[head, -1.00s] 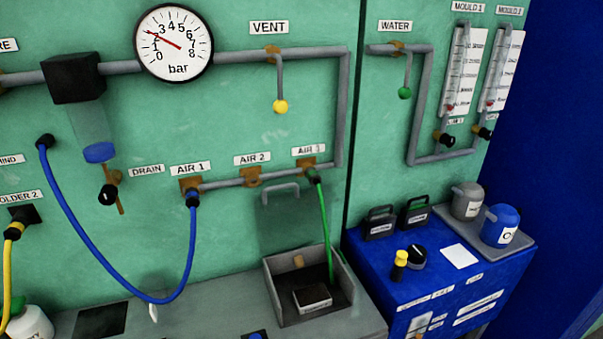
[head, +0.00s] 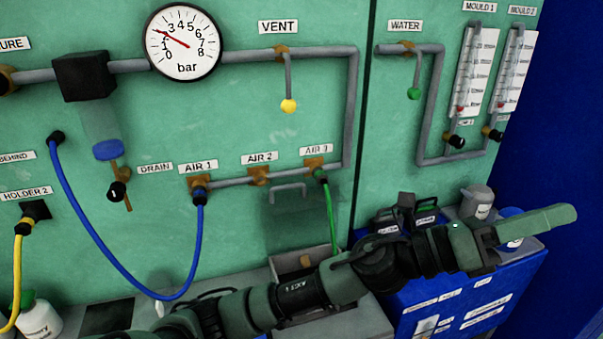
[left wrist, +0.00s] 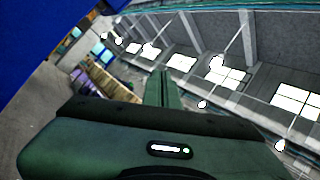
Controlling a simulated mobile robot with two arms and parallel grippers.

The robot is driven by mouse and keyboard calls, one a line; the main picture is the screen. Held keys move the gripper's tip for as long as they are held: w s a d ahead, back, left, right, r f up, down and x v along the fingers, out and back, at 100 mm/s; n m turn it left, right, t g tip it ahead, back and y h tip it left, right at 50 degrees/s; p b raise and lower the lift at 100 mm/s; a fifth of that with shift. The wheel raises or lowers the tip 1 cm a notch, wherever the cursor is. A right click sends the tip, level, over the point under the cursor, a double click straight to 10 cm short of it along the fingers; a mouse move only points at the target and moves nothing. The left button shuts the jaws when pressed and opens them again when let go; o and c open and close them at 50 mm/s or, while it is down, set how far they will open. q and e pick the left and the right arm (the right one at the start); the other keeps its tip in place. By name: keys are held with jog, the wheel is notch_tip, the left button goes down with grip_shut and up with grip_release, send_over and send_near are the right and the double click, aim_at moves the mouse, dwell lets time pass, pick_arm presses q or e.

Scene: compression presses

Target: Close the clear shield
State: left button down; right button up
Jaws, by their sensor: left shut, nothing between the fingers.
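The clear shield (head: 290,222) is a faint see-through panel with a grey bar handle (head: 289,190). It stands raised against the green wall, above an open-topped grey box (head: 287,268). My left arm crosses in front of this box and hides much of it. My left gripper (head: 566,216) is shut and empty, far to the right of the shield and in front of the blue cabinet's right end. Its closed fingers also show in the left wrist view (left wrist: 164,90), pointing away from the panel. My right gripper is not in view.
A green hose (head: 331,225) runs from AIR 3 down to the box. A blue hose (head: 90,238) hangs left of it. The blue cabinet (head: 450,305) carries dark blocks (head: 426,219) and a grey pot (head: 475,203), close behind my arm.

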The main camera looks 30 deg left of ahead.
pick_arm(q)
jog(key=s+d+f+m+g+y, duration=0.1)
jog(key=d+f+m+g+y, duration=0.15)
jog(key=m+g, duration=0.4)
jog(key=s+d+f+m+g+y, duration=0.1)
jog(key=s+f+m+g+y, duration=0.15)
jog(key=m, duration=0.65)
jog(key=w+a+f+m+t+y, duration=0.1)
jog(key=w+a+f+m+y, duration=0.35)
jog(key=w+a+y, duration=0.6)
jog(key=a+r+t+y, duration=0.1)
jog(key=a+r+y, duration=0.3)
jog(key=a, duration=0.6)
jog(key=s+a+r+y, duration=0.1)
jog(key=a+r+y, duration=0.3)
jog(key=a, duration=0.7)
jog(key=a+r+t+y, duration=0.1)
jog(key=a+r+y, duration=0.1)
jog(key=a+r, duration=0.6)
jog(key=p, duration=0.4)
send_over(301, 195)
notch_tip(301, 195, down, 20)
jog(key=shift+r, duration=0.15)
jog(key=shift+w+b, duration=0.1)
jog(key=shift+b, duration=0.2)
